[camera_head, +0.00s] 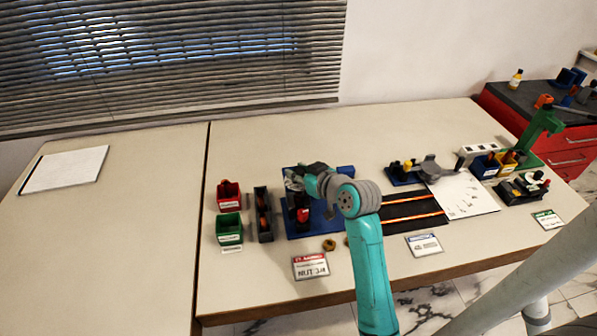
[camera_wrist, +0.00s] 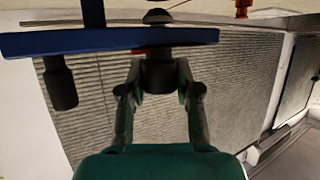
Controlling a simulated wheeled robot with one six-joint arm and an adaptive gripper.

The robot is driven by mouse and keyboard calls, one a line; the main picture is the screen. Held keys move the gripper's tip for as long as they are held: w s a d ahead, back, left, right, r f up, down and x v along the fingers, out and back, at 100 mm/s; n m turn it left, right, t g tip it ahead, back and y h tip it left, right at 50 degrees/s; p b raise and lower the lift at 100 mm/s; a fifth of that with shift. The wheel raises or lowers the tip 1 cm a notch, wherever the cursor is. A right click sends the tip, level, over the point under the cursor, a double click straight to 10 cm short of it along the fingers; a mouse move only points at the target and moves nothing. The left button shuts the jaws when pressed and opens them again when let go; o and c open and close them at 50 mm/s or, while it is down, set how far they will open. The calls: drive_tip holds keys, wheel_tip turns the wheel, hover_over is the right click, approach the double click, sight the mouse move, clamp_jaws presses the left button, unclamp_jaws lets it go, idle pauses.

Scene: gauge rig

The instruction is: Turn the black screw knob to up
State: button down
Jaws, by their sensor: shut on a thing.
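In the wrist view, my gripper (camera_wrist: 159,88) has its two fingers closed on either side of a black screw knob (camera_wrist: 158,76), which sits under a blue plate (camera_wrist: 110,40). The fingers touch the knob's sides. No clear mark shows which way the knob points. In the head view, my gripper (camera_head: 298,180) is over the blue base (camera_head: 300,232) of a rig with a black and red part (camera_head: 303,213). My arm and gripper hide the knob there.
A second black cylinder (camera_wrist: 60,84) hangs from the blue plate at left in the wrist view. Red (camera_head: 229,194) and green (camera_head: 229,229) bins and a dark tray (camera_head: 263,214) stand left of the rig. A black mat (camera_head: 412,210) lies right. The left table is mostly clear.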

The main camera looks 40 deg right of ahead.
drive_tip(key=shift+n+y, duration=1.6)
drive_tip(key=shift+y, duration=0.2)
drive_tip(key=shift+f+n+y, duration=0.1)
drive_tip(key=shift+n+y, duration=0.2)
drive_tip(key=shift+y, duration=0.1)
drive_tip(key=c, duration=0.8)
unclamp_jaws()
drive_tip(key=shift+s, duration=0.1)
drive_tip(key=v, duration=1.1)
drive_tip(key=shift+s+d+r, duration=0.1)
drive_tip(key=shift+s+r, duration=0.2)
drive_tip(key=shift+r, duration=0.05)
